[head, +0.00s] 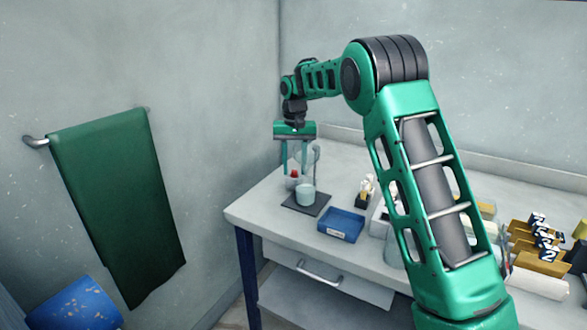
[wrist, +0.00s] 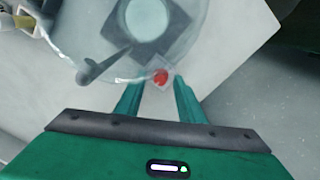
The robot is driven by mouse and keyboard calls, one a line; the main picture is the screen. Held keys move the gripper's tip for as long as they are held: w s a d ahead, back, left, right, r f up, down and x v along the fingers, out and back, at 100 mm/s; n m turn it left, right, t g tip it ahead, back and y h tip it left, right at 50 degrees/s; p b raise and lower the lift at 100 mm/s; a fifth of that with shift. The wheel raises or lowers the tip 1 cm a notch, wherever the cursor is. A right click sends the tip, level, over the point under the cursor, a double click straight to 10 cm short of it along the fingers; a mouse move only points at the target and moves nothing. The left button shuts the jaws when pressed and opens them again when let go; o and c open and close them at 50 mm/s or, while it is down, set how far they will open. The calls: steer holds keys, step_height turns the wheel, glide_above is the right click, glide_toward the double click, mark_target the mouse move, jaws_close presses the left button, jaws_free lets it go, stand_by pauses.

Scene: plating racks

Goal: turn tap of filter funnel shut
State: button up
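The filter funnel (wrist: 205,45) is clear glass and shows as a large round rim in the wrist view. Its red tap (wrist: 160,77) sits at the edge of the glass; it is a small red spot in the head view (head: 295,173). My gripper (wrist: 157,84) points down with its two green fingers apart, one on each side of the tap. Small gaps seem to show between the fingers and the tap. A pale beaker (head: 306,196) stands below the funnel.
The beaker stands on a dark square base (head: 292,206) near the bench's left corner. A blue tray (head: 341,224) lies to its right. Small bottles (head: 367,188) and a crowded row of racks stand farther right. A green towel (head: 115,190) hangs on the left wall.

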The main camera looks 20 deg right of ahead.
steer(key=shift+f, duration=0.1)
jaws_close()
steer(key=shift+n, duration=0.3)
steer(key=n, duration=0.4)
steer(key=shift+n, duration=2)
jaws_free()
